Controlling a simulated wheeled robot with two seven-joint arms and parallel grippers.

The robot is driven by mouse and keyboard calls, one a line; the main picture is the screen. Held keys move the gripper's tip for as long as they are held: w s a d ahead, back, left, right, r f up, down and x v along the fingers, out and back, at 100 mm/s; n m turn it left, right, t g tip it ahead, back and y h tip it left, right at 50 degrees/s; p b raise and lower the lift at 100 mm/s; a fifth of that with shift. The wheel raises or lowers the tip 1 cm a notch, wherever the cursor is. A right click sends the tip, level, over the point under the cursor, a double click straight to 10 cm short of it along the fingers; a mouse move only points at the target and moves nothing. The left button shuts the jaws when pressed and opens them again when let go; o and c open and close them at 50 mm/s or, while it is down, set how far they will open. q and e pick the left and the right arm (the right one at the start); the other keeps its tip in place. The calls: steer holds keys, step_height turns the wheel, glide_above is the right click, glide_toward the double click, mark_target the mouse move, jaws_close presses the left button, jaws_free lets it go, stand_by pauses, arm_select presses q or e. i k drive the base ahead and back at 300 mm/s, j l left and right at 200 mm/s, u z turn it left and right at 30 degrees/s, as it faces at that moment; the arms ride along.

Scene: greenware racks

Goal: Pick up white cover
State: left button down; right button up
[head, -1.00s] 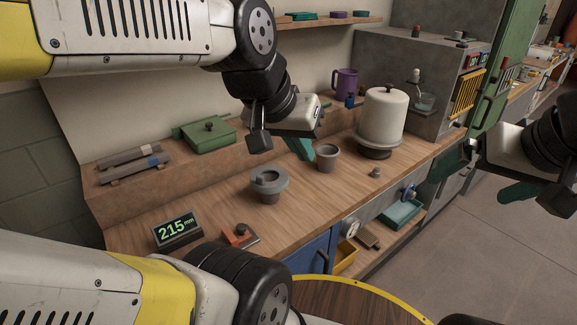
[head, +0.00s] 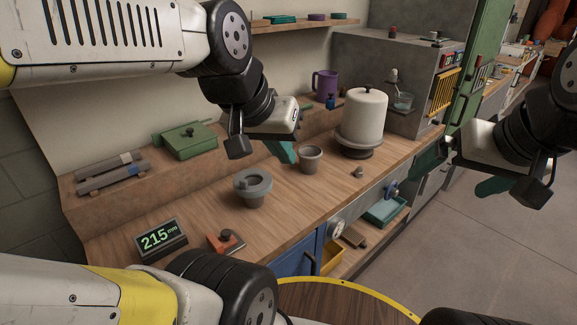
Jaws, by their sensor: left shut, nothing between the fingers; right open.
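The white cover (head: 364,116) is a tall dome with a dark knob on top. It stands upright on a dark round base (head: 358,150) towards the back right of the wooden bench. My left gripper (head: 284,153) is shut and empty, with its green fingers above the bench to the left of the cover, apart from it and just behind a small grey pot. My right gripper (head: 458,172) is open and empty, to the right of the cover, out past the bench's front edge and apart from the cover.
The grey pot (head: 310,160) and a lidded grey pot (head: 253,190) stand on the bench (head: 300,200). A small grey knob-like piece (head: 357,171) lies before the cover. A purple jug (head: 325,84) and a concrete cabinet (head: 385,62) are behind. A display (head: 161,240) sits front left.

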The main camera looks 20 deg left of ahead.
mark_target(363, 120)
steer(key=i+l+u, duration=0.2)
steer(key=l+u, duration=0.15)
steer(key=l, duration=0.25)
steer(key=i+l+u, duration=0.85)
steer(key=l, duration=0.35)
